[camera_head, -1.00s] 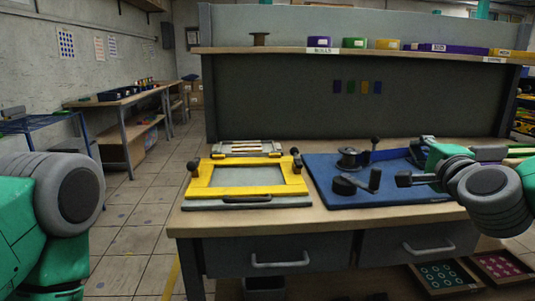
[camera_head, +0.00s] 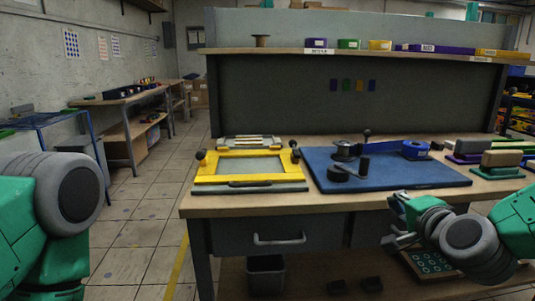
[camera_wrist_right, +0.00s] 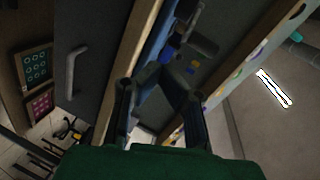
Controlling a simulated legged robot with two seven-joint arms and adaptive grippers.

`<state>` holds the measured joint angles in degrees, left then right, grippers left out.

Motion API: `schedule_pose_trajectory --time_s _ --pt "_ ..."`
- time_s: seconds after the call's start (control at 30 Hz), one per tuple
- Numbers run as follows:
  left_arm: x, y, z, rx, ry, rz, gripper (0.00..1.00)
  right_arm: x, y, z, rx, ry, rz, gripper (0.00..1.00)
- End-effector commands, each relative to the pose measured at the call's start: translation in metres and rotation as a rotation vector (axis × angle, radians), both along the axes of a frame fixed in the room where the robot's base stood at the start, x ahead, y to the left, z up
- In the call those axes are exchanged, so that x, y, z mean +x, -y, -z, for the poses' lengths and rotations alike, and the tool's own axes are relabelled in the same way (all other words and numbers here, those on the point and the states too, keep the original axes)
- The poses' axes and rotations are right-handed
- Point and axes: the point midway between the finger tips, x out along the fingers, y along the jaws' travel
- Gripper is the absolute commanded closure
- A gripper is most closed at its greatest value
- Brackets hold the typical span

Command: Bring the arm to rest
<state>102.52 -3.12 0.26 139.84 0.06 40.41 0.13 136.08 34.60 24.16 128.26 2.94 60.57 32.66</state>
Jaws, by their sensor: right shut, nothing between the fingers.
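My right gripper (camera_head: 393,243) is in front of the workbench, below the tabletop edge at the right. It is shut and empty. In the right wrist view its two dark fingers (camera_wrist_right: 160,76) come together, with nothing between them. My left arm is at the left edge of the head view, bent, and its gripper is not in view.
The workbench (camera_head: 330,203) holds a yellow printing frame (camera_head: 205,182) and a blue board (camera_head: 420,180) with a black crank device and a blue roll. Drawers and a bin (camera_head: 266,281) lie below the top. Open floor (camera_head: 140,235) is at left.

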Motion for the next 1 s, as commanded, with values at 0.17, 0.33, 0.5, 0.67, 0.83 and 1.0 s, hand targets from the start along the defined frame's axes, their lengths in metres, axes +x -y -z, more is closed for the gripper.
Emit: schedule_pose_trajectory --time_s 0.17,0.33,0.5,0.67,0.83,1.0 --pt "0.000 0.000 -0.003 0.000 0.000 0.000 0.17 -0.029 -0.019 0.076 -0.163 -0.163 -0.110 1.00" --pt "0.000 0.000 -0.007 0.000 0.000 0.000 0.17 -0.095 -0.034 0.176 -0.396 -0.397 -0.302 1.00" --pt "0.000 0.000 -0.011 0.000 0.000 0.000 0.17 -0.191 -0.032 0.265 -0.635 -0.650 -0.556 1.00" --pt "0.000 0.000 -0.014 0.000 0.000 0.000 0.17 -0.285 -0.015 0.316 -0.820 -0.857 -0.809 1.00" --pt "0.000 0.000 -0.016 0.000 0.000 0.000 0.17 -0.351 0.003 0.336 -0.933 -0.989 -1.005 1.00" --pt "0.000 0.000 -0.016 0.000 0.000 0.000 0.17 -0.371 0.010 0.340 -0.966 -1.029 -1.070 1.00"
